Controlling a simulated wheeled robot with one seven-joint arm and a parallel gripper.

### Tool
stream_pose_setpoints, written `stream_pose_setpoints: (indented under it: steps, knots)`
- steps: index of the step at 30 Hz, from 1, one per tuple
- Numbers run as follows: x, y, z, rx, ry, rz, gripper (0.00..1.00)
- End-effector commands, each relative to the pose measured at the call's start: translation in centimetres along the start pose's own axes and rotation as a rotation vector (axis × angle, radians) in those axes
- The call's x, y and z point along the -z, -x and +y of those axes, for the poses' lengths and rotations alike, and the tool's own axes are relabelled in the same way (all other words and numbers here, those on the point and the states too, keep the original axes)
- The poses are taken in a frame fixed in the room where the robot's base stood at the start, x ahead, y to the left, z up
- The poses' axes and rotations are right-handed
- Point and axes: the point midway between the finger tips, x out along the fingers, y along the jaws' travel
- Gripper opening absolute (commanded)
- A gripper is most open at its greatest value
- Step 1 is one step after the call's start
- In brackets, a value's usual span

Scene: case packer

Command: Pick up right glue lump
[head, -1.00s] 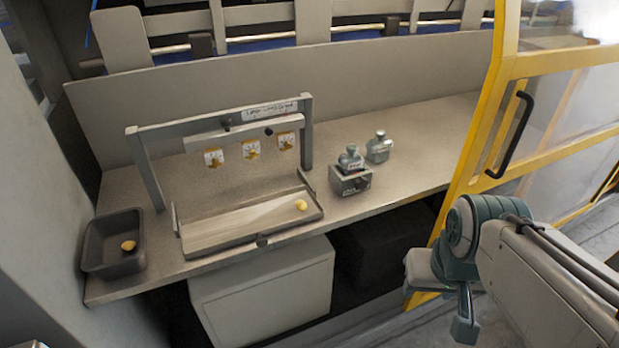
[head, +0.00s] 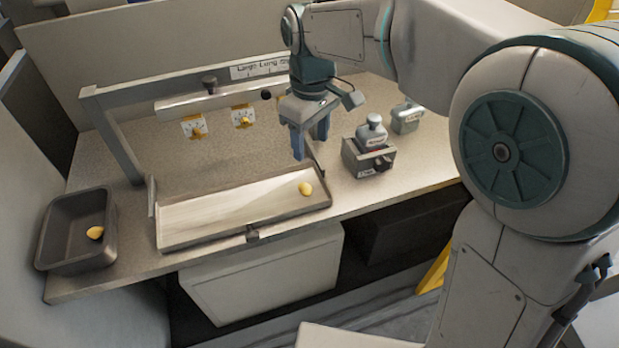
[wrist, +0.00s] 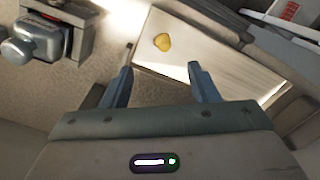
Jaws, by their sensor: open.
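The right glue lump (head: 305,188) is a small yellow blob on the right end of the shallow light tray (head: 215,214). It also shows in the wrist view (wrist: 162,42), ahead of and between the fingers. My gripper (head: 311,150) is open and empty, pointing down above the back right of the tray, apart from the lump. In the wrist view my gripper (wrist: 161,82) has its two blue-grey fingers spread wide. Another yellow lump (head: 95,233) lies in the dark bin (head: 50,250) at the left.
A grey frame (head: 118,140) with hanging dial tags (head: 243,117) stands behind the tray. Right of the tray, a bottle (head: 373,132) sits in a grey holder (head: 352,158), with another bottle (head: 407,117) behind it. Counter between tray and holder is narrow.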

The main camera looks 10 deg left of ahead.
Motion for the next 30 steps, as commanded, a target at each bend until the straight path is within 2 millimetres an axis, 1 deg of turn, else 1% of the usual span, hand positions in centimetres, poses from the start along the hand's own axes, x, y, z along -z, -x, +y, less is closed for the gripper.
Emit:
stream_pose_setpoints:
  steps: [2, 9, 12, 15, 20, 25, 27, 30]
  knots:
    - [0.2, -0.9, -0.2, 0.002, 0.009, -0.004, 0.54]
    - [0.2, -5.6, -0.2, 0.003, 0.007, -0.005, 0.54]
    - [0.2, -7.2, -0.1, 0.002, 0.005, -0.005, 0.54]
    - [0.2, -8.1, 0.0, 0.001, 0.003, -0.003, 0.54]
    - [0.3, -9.1, -0.1, 0.001, 0.003, -0.004, 0.54]
    - [1.1, -11.5, -0.2, 0.002, 0.002, -0.005, 0.54]
    - [1.1, -12.5, -0.2, 0.002, 0.001, -0.005, 0.54]
    - [1.1, -13.4, -0.2, 0.001, 0.002, -0.003, 0.54]
